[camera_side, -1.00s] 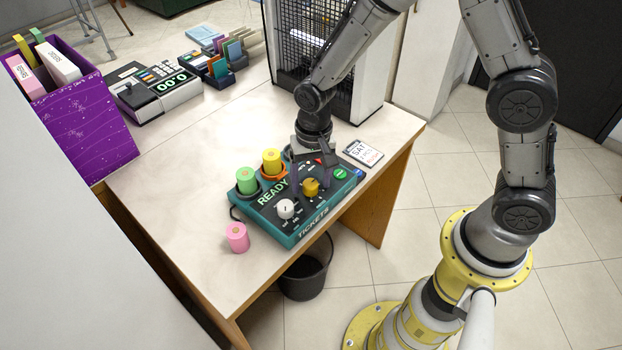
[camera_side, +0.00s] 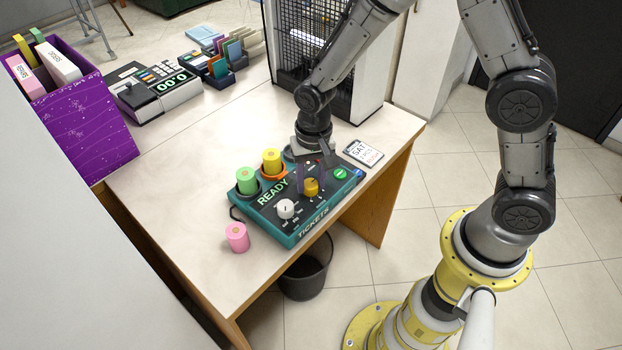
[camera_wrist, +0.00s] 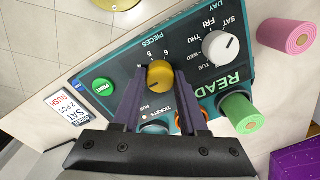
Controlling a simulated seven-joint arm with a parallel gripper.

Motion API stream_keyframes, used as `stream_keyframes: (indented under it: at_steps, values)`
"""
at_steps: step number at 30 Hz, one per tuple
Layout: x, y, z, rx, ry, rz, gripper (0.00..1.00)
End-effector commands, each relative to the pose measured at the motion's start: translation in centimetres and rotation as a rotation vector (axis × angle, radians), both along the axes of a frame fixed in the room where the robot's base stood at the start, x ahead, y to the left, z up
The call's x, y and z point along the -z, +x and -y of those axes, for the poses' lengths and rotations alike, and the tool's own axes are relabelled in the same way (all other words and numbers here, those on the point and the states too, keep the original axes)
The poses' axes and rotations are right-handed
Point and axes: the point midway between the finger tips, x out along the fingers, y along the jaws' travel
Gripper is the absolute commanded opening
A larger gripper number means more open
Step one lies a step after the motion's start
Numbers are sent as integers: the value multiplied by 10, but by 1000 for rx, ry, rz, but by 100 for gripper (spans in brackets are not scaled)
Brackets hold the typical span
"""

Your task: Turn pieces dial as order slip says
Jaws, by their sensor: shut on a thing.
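The teal ticket machine (camera_side: 272,228) sits near the front edge of the counter, its display reading READY. Its yellow pieces dial (camera_side: 311,187) is between my fingertips; it also shows in the wrist view (camera_wrist: 159,72), beside the word PIECES and a few numbers. My gripper (camera_side: 313,184) points down and is shut on this dial. The white day dial (camera_side: 286,208) is to its left, with day names around it in the wrist view (camera_wrist: 220,46). The order slip (camera_side: 363,152) lies right of the machine; in the wrist view (camera_wrist: 70,118) it reads SAT, 2 PCS, RUSH.
Green (camera_side: 247,180) and yellow (camera_side: 271,161) ticket rolls stand in the machine. A pink roll (camera_side: 237,237) stands on the counter to its left. A green PRINT button (camera_wrist: 103,86) is near the dial. A cash register (camera_side: 157,90) and purple box (camera_side: 85,120) are farther back.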

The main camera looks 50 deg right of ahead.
Motion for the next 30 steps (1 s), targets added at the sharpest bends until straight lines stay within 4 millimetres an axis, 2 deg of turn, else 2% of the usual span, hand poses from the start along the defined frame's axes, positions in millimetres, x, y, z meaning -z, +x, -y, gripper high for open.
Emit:
stream_keyframes:
  at_steps: [8,21,30]
  values:
    - [-1,0,0,-118,0,1,0]
    - [-1,1,1,-481,0,2,0]
    - [-1,1,1,-673,0,3,0]
